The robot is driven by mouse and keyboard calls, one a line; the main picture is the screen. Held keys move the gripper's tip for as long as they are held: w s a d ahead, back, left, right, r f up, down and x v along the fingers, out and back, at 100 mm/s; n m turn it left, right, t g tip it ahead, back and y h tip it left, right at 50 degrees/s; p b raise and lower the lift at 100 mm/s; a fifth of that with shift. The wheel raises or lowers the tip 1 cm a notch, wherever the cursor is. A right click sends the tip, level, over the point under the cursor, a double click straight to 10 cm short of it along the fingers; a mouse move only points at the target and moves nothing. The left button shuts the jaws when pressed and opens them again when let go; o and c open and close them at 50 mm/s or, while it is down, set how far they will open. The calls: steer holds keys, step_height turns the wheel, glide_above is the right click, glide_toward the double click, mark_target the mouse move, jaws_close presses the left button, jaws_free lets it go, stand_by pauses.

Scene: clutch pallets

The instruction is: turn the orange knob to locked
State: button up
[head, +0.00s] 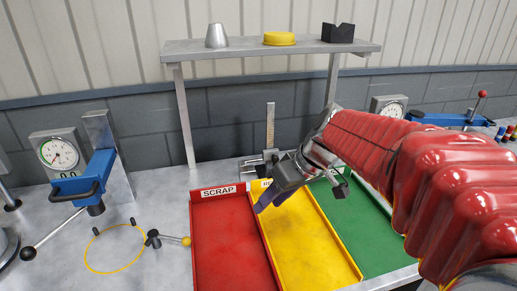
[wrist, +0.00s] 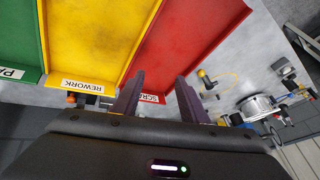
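A small orange part (wrist: 72,98) shows in the wrist view by the label end of the yellow REWORK tray, partly hidden by my gripper body. It looks like the orange knob, but its setting cannot be read. In the head view it is not clearly visible; my gripper covers part of that area, in front of the upright gauge (head: 270,125). My gripper (head: 268,203) hangs above the back of the yellow tray (head: 310,240). In the wrist view its two purple fingers (wrist: 159,78) are apart with nothing between them, and do not touch the orange part.
A red SCRAP tray (head: 228,240) and a green tray (head: 365,225) flank the yellow one; all look empty. A shelf (head: 270,47) stands behind. A blue press (head: 88,180) with a dial and a yellow-knobbed lever (head: 170,239) are at left. Another blue device (head: 440,120) is at right.

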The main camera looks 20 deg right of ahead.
steer(key=w+d+f+n+t+y, duration=0.2)
steer(key=w+d+f+t, duration=0.1)
steer(key=w+d, duration=0.8)
steer(key=w+d+f+n+t+y, duration=0.2)
steer(key=w+d+f, duration=0.3)
steer(key=w+d, duration=0.6)
steer(key=shift+d+f+n+t+y, duration=0.4)
steer(key=shift+d+t+y, duration=0.1)
steer(key=shift+d, duration=0.35)
steer(key=shift+a, duration=0.1)
steer(key=x, duration=1.3)
steer(key=shift+w+a+f, duration=0.15)
steer(key=shift+w+a, duration=0.05)
steer(key=shift+a, duration=0.05)
steer(key=c, duration=0.9)
steer(key=shift+d, duration=0.25)
steer(key=shift+c, duration=0.4)
steer(key=shift+a, duration=0.15)
